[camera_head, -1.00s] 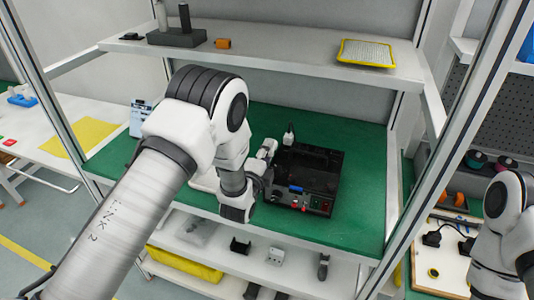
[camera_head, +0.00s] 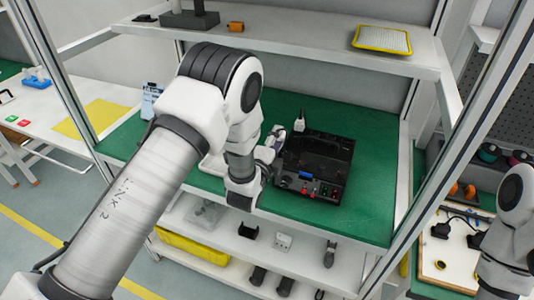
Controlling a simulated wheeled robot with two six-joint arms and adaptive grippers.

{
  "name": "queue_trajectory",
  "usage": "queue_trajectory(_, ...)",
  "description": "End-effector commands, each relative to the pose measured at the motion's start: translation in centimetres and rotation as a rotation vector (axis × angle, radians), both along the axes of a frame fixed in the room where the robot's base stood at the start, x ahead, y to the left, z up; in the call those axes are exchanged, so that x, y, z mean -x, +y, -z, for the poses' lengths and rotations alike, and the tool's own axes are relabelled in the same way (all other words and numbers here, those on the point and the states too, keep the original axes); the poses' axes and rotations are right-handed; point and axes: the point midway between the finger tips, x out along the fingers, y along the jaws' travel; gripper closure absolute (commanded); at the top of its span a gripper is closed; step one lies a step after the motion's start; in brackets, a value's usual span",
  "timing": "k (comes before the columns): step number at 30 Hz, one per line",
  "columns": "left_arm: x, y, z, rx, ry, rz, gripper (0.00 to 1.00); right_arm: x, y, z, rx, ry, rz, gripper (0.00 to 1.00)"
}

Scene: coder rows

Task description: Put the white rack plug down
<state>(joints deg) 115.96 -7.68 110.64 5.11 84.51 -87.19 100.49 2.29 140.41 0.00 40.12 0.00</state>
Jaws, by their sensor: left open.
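A small white plug (camera_head: 299,123) with a dark tip on top stands upright at the back left edge of the black box (camera_head: 318,163). Whether it rests on the box or on the green mat behind it is hard to tell. My left gripper (camera_head: 272,147) is open beside the left side of the box, partly hidden by my own wrist, a short way in front of the plug. No held thing shows in it. My right arm shows at the right edge, but its gripper is not in view.
The black box stands on the green mat (camera_head: 368,205), with free mat to its right. A lower shelf (camera_head: 222,246) holds several small parts. Metal posts frame both sides.

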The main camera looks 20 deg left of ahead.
Motion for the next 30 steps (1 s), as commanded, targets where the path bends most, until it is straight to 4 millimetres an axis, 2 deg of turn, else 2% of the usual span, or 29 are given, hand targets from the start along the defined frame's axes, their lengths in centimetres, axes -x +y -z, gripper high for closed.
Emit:
queue_trajectory(1,1.4,0.0,0.9,-0.002,0.005,0.001,0.55,0.1,0.0,1.4,0.000,0.003,0.000,1.00)
queue_trajectory(6,6.1,0.2,0.9,-0.002,0.002,0.000,0.55,0.2,0.0,3.2,0.000,0.004,0.000,1.00)
queue_trajectory(9,8.4,0.3,0.7,-0.001,0.001,0.000,0.55,0.2,0.0,3.8,0.000,0.004,0.000,1.00)
queue_trajectory(12,9.8,0.3,0.5,-0.001,-0.001,0.000,0.55,0.1,0.0,4.2,0.000,0.003,0.000,1.00)
queue_trajectory(16,10.5,0.3,0.2,0.000,-0.003,0.000,0.55,0.1,0.0,4.2,0.000,0.003,0.000,1.00)
queue_trajectory(30,10.5,0.3,0.2,0.001,-0.003,-0.001,0.55,0.1,0.0,4.1,0.000,0.003,0.000,1.00)
